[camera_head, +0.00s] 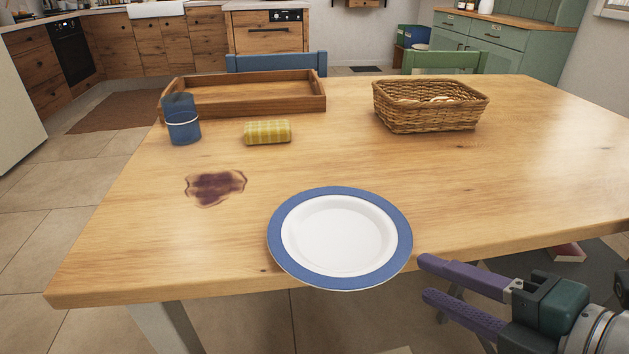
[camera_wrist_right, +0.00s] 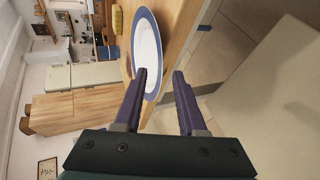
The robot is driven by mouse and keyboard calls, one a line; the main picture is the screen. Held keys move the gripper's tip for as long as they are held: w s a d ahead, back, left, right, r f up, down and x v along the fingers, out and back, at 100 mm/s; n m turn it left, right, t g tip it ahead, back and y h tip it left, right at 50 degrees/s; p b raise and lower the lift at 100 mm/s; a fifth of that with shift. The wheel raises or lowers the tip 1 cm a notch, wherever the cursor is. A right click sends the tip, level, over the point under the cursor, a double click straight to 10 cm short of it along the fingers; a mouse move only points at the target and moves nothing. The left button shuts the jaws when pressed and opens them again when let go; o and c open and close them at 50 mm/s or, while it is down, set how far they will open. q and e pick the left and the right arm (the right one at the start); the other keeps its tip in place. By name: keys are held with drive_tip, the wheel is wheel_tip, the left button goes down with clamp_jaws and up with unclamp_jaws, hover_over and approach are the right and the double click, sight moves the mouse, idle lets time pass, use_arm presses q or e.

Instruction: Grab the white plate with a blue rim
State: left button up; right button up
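The white plate with a blue rim (camera_head: 340,235) lies flat at the near edge of the wooden table, its front rim reaching slightly past the edge in the head view. It also shows in the right wrist view (camera_wrist_right: 148,50), just beyond the fingertips. My right gripper (camera_head: 424,276) has purple fingers and is at the plate's right, near the table's front edge. Its fingers are apart with nothing between them, as the right wrist view (camera_wrist_right: 160,75) shows. The fingers look close to the rim, but I cannot tell if they touch it. My left gripper is not in view.
On the wooden table (camera_head: 520,150) are a dark stain (camera_head: 215,187), a yellow checked sponge or cloth (camera_head: 267,132), a blue canister (camera_head: 182,119), a wooden tray (camera_head: 240,106) and a wicker basket (camera_head: 430,118). The tabletop right of the plate is clear.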

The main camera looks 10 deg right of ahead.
sight(399, 264)
drive_tip(key=shift+b+x, duration=0.65)
drive_tip(key=shift+x, duration=2.05)
clamp_jaws()
